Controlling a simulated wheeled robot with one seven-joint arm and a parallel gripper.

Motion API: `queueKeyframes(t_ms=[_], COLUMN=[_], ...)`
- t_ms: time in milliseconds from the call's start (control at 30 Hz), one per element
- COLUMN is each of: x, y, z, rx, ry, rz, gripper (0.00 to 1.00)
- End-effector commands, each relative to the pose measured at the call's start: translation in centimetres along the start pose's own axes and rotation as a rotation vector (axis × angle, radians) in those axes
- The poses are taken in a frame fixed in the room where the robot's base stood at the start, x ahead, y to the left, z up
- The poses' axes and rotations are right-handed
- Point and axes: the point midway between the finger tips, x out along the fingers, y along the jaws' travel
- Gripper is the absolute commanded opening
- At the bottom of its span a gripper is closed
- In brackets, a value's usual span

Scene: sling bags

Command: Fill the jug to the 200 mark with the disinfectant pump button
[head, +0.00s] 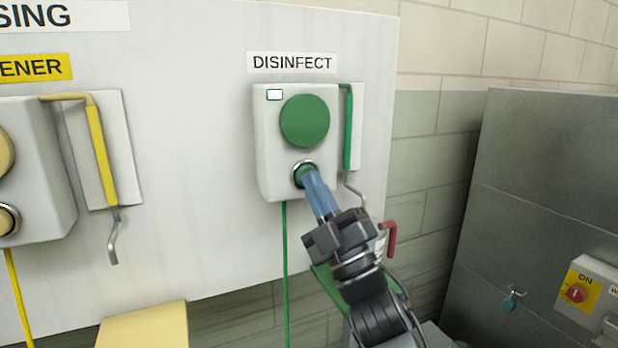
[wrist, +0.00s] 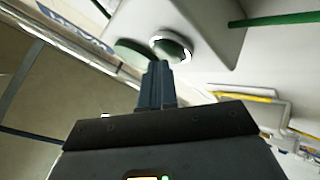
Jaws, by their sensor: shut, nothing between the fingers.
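The disinfect pump (head: 270,150) is a white box on the wall panel under a DISINFECT label, with a large green disc (head: 305,121) on its front. Below the disc is the small green button (head: 303,176) in a metal ring. My gripper (head: 310,176) is shut and empty, its blue fingertips at the button; I cannot tell if they press it. In the wrist view the shut fingers (wrist: 157,66) point at the ringed button (wrist: 171,47). A green hose ends in a bent metal spout (head: 353,190) right of the box. I cannot make out the jug or its level.
A yellow container (head: 145,326) stands below. A grey metal cabinet (head: 550,170) with a red switch (head: 576,293) is at the right. A red handle (head: 390,236) shows behind my wrist.

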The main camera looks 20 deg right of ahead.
Motion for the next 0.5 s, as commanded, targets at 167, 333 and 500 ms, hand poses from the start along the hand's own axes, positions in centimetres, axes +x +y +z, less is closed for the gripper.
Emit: queueKeyframes(t_ms=[167,333,500], x=[0.0,-0.09,-0.6], y=[-0.02,0.04,0.39], z=[0.03,-0.03,-0.38], rx=[0.0,0.0,0.0], ry=[-0.001,-0.001,-0.001], rz=[0.0,-0.001,-0.001], gripper=[0.0,0.0,0.0])
